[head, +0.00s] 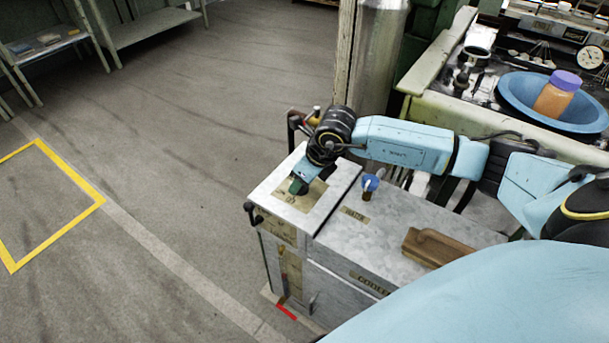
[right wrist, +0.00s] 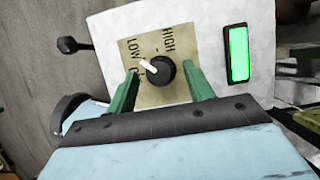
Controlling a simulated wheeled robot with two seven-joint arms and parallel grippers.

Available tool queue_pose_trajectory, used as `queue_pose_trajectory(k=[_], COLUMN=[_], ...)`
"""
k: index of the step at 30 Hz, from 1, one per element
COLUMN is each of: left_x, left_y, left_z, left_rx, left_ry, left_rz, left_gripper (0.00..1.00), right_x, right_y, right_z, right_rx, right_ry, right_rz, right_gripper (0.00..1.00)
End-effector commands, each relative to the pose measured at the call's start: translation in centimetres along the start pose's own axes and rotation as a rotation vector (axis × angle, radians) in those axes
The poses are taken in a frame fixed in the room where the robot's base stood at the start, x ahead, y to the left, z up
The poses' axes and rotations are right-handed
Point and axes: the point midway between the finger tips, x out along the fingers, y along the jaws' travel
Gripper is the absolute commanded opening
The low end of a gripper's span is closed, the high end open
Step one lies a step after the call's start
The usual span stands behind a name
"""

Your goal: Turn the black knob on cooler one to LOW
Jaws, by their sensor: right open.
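The black knob (right wrist: 161,72) sits on a tan label plate (right wrist: 160,97) in the right wrist view. Its white pointer aims left and slightly up, between the word LOW and a partly hidden word below it. HIGH is printed on the other side. My right gripper (right wrist: 161,69) is open, with its green fingers on either side of the knob and visible gaps between. In the head view my right gripper (head: 298,186) points down at the top panel of the cooler (head: 275,195) and hides the knob. My left gripper is not in view.
A lit green lamp (right wrist: 238,54) is beside the label plate. A blue-topped valve (head: 370,182) and a brown wooden-looking block (head: 440,247) are on the cabinet top. A blue basin (head: 515,98) with an orange jar (head: 556,95) stands at back right.

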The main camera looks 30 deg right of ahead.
Motion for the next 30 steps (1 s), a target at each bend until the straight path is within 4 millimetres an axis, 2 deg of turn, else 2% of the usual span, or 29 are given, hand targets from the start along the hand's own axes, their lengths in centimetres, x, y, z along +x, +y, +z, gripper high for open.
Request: queue_pose_trajectory(k=[4, 8, 18, 21, 25, 30], left_x=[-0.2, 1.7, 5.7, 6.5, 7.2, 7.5], left_y=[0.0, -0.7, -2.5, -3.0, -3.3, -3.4], left_z=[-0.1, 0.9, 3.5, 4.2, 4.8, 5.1], left_rx=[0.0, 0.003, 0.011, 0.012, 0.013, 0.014], left_ry=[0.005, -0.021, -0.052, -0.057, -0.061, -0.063], left_rz=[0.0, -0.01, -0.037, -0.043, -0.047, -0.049], left_gripper=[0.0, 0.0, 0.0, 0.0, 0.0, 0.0], right_x=[-0.8, -2.6, -9.9, -11.5, -12.8, -13.4], right_y=[0.0, 0.0, -0.1, -0.1, -0.1, 0.0], right_z=[0.0, 0.0, 0.1, 0.1, 0.0, 0.0], right_rx=[-0.001, -0.002, -0.001, -0.001, 0.0, 0.0], right_ry=[0.0, 0.0, 0.0, -0.001, 0.001, 0.0], right_rz=[0.0, -0.001, -0.002, -0.002, -0.001, 0.0], right_gripper=[0.52, 0.52, 0.52, 0.52, 0.52, 0.52])
